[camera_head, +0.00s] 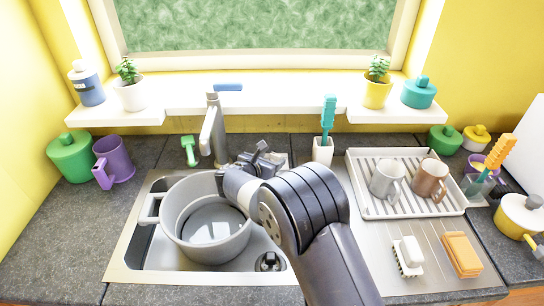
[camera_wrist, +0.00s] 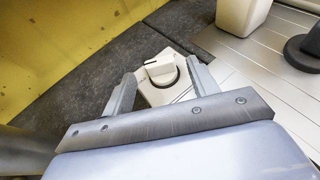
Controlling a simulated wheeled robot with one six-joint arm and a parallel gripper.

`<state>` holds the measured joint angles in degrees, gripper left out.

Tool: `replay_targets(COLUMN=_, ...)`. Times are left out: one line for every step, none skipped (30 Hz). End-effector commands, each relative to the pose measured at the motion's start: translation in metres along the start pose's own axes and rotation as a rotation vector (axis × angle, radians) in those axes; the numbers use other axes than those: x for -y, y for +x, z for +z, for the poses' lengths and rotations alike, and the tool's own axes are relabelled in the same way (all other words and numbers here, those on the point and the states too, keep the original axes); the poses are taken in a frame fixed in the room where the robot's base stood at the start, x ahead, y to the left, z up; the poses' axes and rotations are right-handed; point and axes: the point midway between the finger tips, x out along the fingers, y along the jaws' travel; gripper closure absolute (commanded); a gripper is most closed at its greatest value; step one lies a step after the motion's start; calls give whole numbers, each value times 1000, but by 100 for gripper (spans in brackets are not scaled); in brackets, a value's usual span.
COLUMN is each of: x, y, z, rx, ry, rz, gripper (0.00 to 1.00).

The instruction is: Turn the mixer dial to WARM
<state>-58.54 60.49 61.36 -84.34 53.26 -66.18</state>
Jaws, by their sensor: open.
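The mixer dial (camera_wrist: 161,70) is a cream round knob with a raised bar across it, on a pale plate in the wrist view. Small marks show left of the knob, too small to read. My gripper (camera_wrist: 160,76) is open, with one finger on each side of the dial; I cannot tell whether either touches it. In the head view my gripper (camera_head: 262,160) is behind the sink, right of the grey tap (camera_head: 212,130). There my gripper and wrist largely hide the dial.
A white pot with a teal brush (camera_head: 323,150) stands close right of my gripper. The sink (camera_head: 130,262) holds a large grey pot (camera_head: 205,220). A dish rack (camera_head: 360,205) with two mugs is at the right. The window sill (camera_head: 270,100) runs behind.

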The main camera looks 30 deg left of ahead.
Motion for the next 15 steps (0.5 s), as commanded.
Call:
replay_targets(x=0, y=6, z=0, rx=0, ry=0, rz=-1, gripper=44)
replay_targets(x=0, y=8, z=0, rx=0, ry=-1, rz=-1, gripper=44)
replay_targets(x=0, y=11, z=0, rx=0, ry=0, rz=-1, gripper=44)
replay_targets(x=0, y=13, z=1, rx=1, ry=0, rz=-1, gripper=44)
replay_targets(x=0, y=14, z=1, rx=1, ry=0, rz=-1, gripper=44)
replay_targets(x=0, y=15, z=0, rx=0, ry=0, rz=0, gripper=44)
replay_targets(x=0, y=16, z=0, rx=0, ry=0, rz=0, gripper=44)
replay_targets(x=0, y=16, z=0, rx=0, ry=0, rz=0, gripper=44)
replay_targets(x=0, y=16, z=0, rx=0, ry=-1, rz=0, gripper=44)
replay_targets(x=0, y=16, z=0, rx=0, ry=-1, rz=0, gripper=44)
replay_targets(x=0, y=16, z=0, rx=0, ry=-1, rz=0, gripper=44)
replay_targets(x=0, y=16, z=0, rx=0, ry=-1, rz=0, gripper=44)
replay_targets(x=0, y=16, z=0, rx=0, ry=-1, rz=0, gripper=44)
replay_targets(x=0, y=16, z=0, rx=0, ry=-1, rz=0, gripper=44)
replay_targets(x=0, y=16, z=0, rx=0, ry=0, rz=0, gripper=47)
